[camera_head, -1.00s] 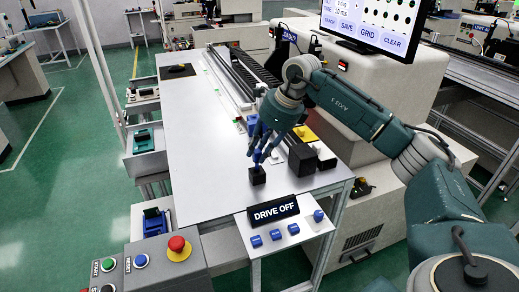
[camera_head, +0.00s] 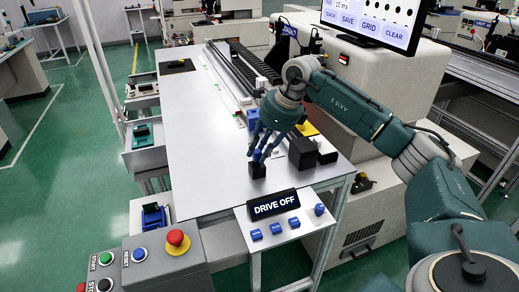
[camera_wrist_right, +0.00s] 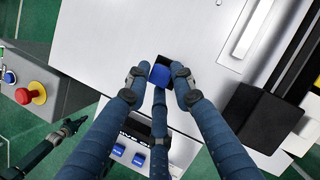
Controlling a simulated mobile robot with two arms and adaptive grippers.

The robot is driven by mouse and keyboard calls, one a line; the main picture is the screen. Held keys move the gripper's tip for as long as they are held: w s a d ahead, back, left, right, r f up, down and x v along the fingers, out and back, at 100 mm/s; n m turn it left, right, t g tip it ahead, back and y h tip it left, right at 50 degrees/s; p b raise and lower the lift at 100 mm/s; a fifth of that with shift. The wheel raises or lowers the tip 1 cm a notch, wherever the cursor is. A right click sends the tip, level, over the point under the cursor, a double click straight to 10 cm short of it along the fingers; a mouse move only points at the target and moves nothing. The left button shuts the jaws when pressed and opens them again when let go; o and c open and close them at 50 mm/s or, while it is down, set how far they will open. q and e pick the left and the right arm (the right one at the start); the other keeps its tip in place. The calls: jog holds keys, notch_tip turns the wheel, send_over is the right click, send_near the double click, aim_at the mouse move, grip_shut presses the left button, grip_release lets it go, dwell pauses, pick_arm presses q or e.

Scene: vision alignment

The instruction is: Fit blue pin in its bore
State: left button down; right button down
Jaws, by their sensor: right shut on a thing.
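My right gripper (camera_head: 257,153) is shut on the blue pin (camera_wrist_right: 160,76), directly over a small black block (camera_head: 257,171) on the white table. In the right wrist view the fingers close around the pin from the sides, and the black block (camera_wrist_right: 166,61) shows just behind it. The bore is hidden by the pin and fingers, and I cannot tell whether the pin's lower end is inside it. My left gripper (camera_wrist_right: 74,126) shows small and dark at the lower left of the right wrist view; its opening is unclear.
A larger black block (camera_head: 302,154) stands right of the pin's block. A "DRIVE OFF" panel (camera_head: 273,204) with blue knobs is in front. A red button box (camera_head: 177,241) is at the front left. The white table (camera_head: 195,130) is clear to the left.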

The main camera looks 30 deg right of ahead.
jog(key=shift+f+b, duration=0.4)
jog(key=shift+f, duration=0.3)
jog(key=c, duration=1.4)
grip_release()
jog(key=shift+r, duration=0.15)
jog(key=v, duration=1.1)
jog(key=shift+s+r, duration=0.25)
jog(key=shift+r, duration=0.1)
jog(key=shift+d, duration=0.15)
